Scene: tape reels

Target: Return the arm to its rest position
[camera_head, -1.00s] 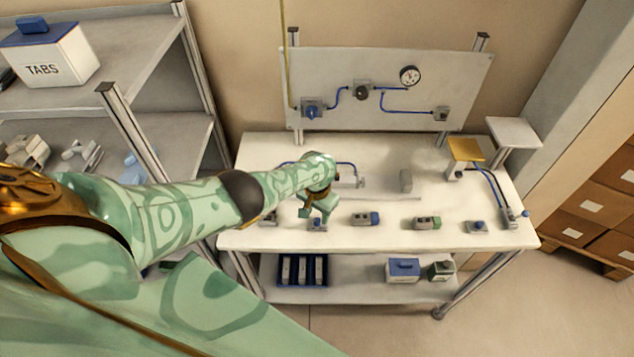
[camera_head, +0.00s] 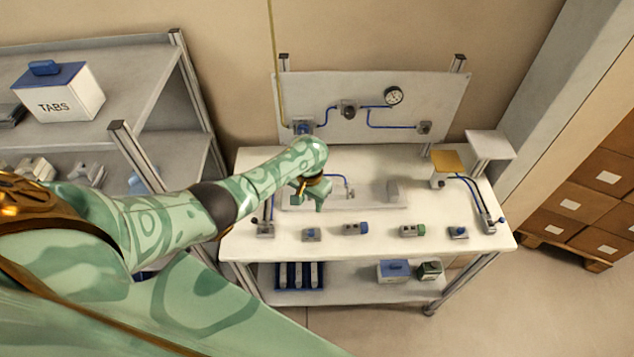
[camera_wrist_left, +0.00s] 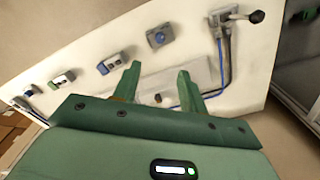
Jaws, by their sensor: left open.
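My left arm reaches in from the left in the head view. Its gripper (camera_head: 313,196) hangs over the left part of the white workbench (camera_head: 470,235), above the bench top and clear of the parts there. In the left wrist view the two green fingers (camera_wrist_left: 156,85) stand apart with nothing between them. The bench top and its small fittings show beyond them. My right gripper is not in either view.
A row of small fittings stands along the bench front, among them a blue-ended one (camera_head: 355,228) and a green-ended one (camera_head: 412,231). A panel with a gauge (camera_head: 393,96) rises behind. A shelf with a TABS box (camera_head: 62,92) is left; cardboard boxes (camera_head: 590,205) are right.

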